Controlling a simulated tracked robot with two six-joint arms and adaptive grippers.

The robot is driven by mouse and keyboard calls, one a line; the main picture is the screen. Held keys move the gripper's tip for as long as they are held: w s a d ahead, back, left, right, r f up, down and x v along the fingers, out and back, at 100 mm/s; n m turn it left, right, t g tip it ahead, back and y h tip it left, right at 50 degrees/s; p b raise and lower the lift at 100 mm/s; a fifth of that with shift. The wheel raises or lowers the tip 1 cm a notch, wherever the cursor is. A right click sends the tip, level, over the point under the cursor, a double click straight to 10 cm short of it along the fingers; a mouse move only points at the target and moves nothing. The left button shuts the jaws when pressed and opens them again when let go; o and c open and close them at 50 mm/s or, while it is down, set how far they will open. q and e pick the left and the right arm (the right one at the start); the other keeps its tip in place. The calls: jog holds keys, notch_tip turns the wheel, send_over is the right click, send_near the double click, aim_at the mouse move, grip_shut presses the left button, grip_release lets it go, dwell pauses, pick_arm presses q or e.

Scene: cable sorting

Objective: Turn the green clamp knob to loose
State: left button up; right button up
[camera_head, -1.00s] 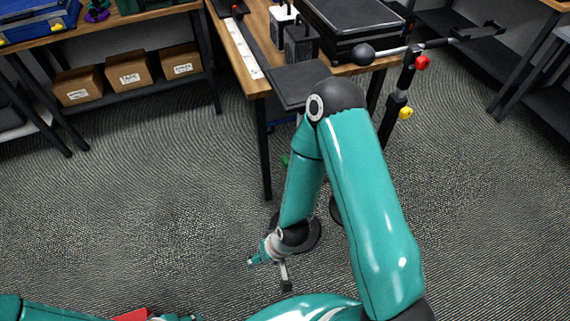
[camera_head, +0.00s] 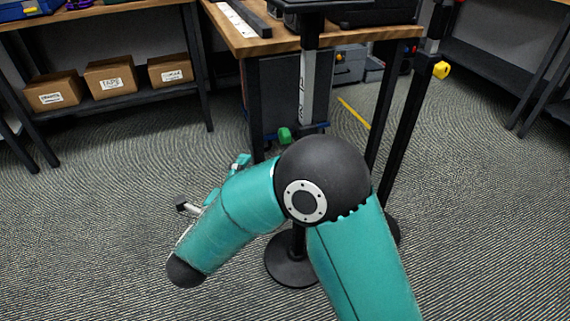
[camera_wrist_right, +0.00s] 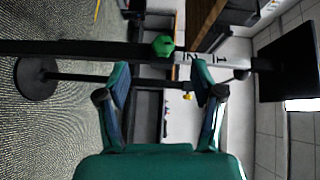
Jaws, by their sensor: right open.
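The green clamp knob (camera_head: 285,135) sits on the side of an upright stand post (camera_head: 307,95) in front of the wooden bench. In the right wrist view the knob (camera_wrist_right: 163,45) shows beyond my fingertips, roughly in line with the gap between them. The post runs sideways across that picture, with a white numbered scale (camera_wrist_right: 205,59) beside the knob. My right gripper (camera_wrist_right: 162,75) is open and empty, apart from the knob. In the head view part of this gripper (camera_head: 240,162) shows left of the knob, mostly behind my arm. My left gripper is out of view.
The stand's round black base (camera_head: 292,272) is on the floor, partly behind my arm. A second black post with a yellow knob (camera_head: 441,70) stands to the right. The wooden bench (camera_head: 238,38) is behind. Carpet at left is clear; boxes (camera_head: 110,77) sit on a shelf.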

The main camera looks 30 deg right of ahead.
aim_at(281, 141)
jog(key=w+d+b, duration=0.1)
jog(key=w+d, duration=0.1)
jog(key=d, duration=0.2)
jog(key=w+d+m+g+h+b, duration=0.1)
jog(key=w+d+b, duration=0.1)
jog(key=d, duration=0.2)
jog(key=w+d+m+b, duration=0.1)
jog(key=d, duration=0.4)
jog(key=shift+w+g+h+b, duration=0.3)
jog(key=shift+w+b, duration=0.1)
jog(key=shift+x, duration=0.9)
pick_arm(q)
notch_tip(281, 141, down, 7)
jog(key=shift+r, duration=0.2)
